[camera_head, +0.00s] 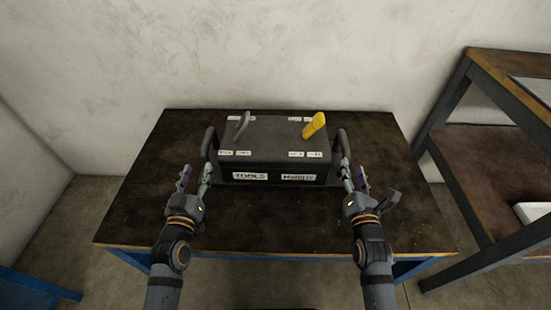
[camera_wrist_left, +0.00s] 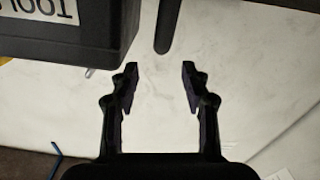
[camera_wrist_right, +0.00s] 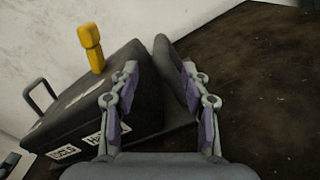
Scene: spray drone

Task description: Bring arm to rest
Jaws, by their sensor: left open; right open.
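A dark toolbox (camera_head: 275,150) with white labels reading "TOOLS" and others stands on the table. It has a handle on its left (camera_head: 209,141) and one on its right (camera_head: 342,144). My left gripper (camera_head: 195,177) is open and empty near the left handle; in the left wrist view that handle (camera_wrist_left: 167,24) appears ahead of the parted fingertips. My right gripper (camera_head: 354,178) is open near the right handle. In the right wrist view that handle (camera_wrist_right: 172,70) appears between the open fingers; I cannot tell whether they touch it.
A grey handle (camera_head: 242,125) and a yellow handle (camera_head: 314,125) stick up from the toolbox top. The dark table (camera_head: 270,225) is bare in front and at both sides. A shelf unit (camera_head: 480,165) stands at the right, and a wall is behind.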

